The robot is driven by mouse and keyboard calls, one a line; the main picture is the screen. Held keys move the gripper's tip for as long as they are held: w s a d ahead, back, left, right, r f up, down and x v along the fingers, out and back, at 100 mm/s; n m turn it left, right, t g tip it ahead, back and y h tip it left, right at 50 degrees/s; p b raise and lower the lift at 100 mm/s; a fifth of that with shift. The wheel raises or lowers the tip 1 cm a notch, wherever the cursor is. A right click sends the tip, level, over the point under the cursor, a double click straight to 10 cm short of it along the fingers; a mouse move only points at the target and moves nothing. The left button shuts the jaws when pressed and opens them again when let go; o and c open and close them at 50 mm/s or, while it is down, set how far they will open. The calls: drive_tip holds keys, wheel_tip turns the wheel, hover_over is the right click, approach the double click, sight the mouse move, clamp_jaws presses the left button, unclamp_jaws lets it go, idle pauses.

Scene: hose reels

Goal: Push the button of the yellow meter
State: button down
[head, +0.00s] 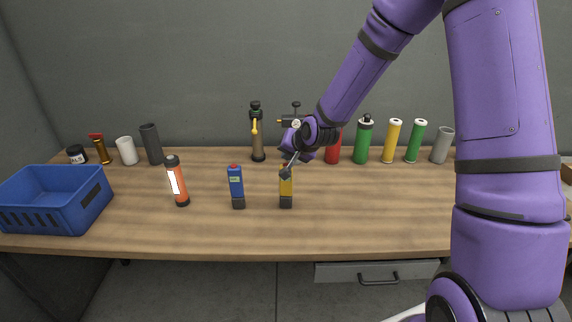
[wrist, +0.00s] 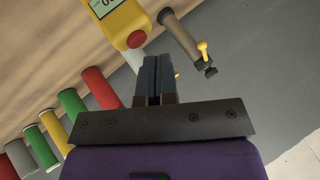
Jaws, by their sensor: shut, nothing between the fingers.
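The yellow meter (head: 286,192) stands upright on the table, right of the blue meter (head: 236,185). Its top is hidden by my gripper in the head view. In the wrist view the yellow meter (wrist: 112,18) shows at the top, with its display and a round red button (wrist: 137,39) on its end. My gripper (head: 287,173) is shut and empty, at the top of the yellow meter. In the wrist view the fingertips (wrist: 155,60) are just beside the red button; I cannot tell whether they touch it.
An orange-black cylinder (head: 178,183) and a blue crate (head: 88,200) stand to the left. A brown pipe with a yellow lever (head: 257,140) is behind, with red (head: 333,147), green (head: 362,142) and yellow (head: 391,142) cylinders to its right. The table front is clear.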

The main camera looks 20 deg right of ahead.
drive_tip(key=shift+f, duration=0.2)
drive_tip(key=shift+f, duration=0.25)
drive_tip(key=shift+f, duration=0.1)
idle(0.7)
drive_tip(key=shift+r, duration=0.6)
drive_tip(key=shift+r, duration=3)
